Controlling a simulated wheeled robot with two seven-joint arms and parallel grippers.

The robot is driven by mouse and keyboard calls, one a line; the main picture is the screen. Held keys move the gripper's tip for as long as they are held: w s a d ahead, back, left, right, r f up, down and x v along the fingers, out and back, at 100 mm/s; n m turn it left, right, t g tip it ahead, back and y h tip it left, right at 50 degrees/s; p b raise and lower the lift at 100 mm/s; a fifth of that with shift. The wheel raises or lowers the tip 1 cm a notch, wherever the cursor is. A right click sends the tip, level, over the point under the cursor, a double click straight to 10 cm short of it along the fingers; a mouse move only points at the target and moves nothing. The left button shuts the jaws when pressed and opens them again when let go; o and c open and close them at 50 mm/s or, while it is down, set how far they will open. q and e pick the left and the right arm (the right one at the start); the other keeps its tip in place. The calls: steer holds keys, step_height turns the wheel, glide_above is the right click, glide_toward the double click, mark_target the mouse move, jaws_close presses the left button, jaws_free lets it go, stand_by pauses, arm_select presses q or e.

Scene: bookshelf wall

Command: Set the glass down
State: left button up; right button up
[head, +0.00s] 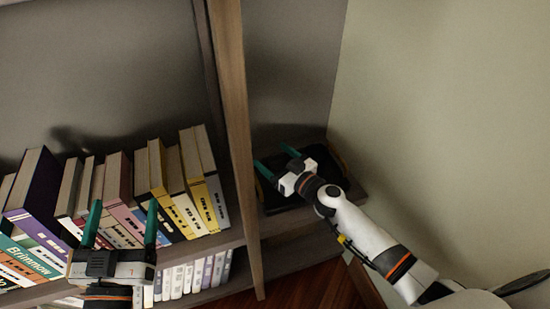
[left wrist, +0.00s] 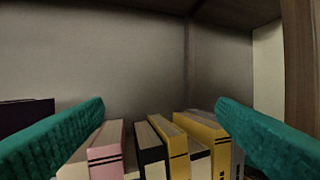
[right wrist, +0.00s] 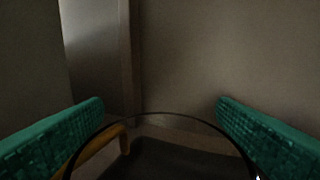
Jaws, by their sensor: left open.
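The glass shows in the right wrist view as a thin, dark curved rim (right wrist: 170,115) between the fingers of my right gripper (right wrist: 160,110). The rim's sides overlap the fingers, and I cannot tell whether they press on it. In the head view my right gripper (head: 277,163) is over a dark tray (head: 322,160) in the right shelf compartment; I cannot make out the glass there. The tray's dark floor also shows in the right wrist view (right wrist: 180,160). My left gripper (head: 123,225) is open and empty in front of the books, its fingers wide apart in the left wrist view (left wrist: 160,110).
A row of books (head: 140,195) fills the left compartment, with more on the shelf below. A wooden upright (head: 238,140) divides the two compartments. A plain wall (head: 440,120) closes off the right side. The tray has a yellowish handle (right wrist: 95,148).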

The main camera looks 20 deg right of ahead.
steer(key=shift+r, duration=0.1)
steer(key=shift+r, duration=0.1)
steer(key=v, duration=0.8)
steer(key=b+v, duration=0.1)
steer(key=v, duration=0.2)
steer(key=shift+f, duration=0.2)
arm_select(q)
steer(key=shift+s+d+r+t+h, duration=0.1)
steer(key=shift+s+r+t+h, duration=0.2)
steer(key=shift+r+t, duration=0.45)
steer(key=shift+s+d+r+t+h, duration=0.1)
steer(key=shift+s+r+t+h, duration=0.2)
steer(key=shift+r+t, duration=0.45)
arm_select(e)
steer(key=shift+s+d+r, duration=0.15)
steer(key=shift+s+d, duration=0.1)
steer(key=shift+s, duration=0.2)
arm_select(q)
steer(key=shift+r, duration=0.2)
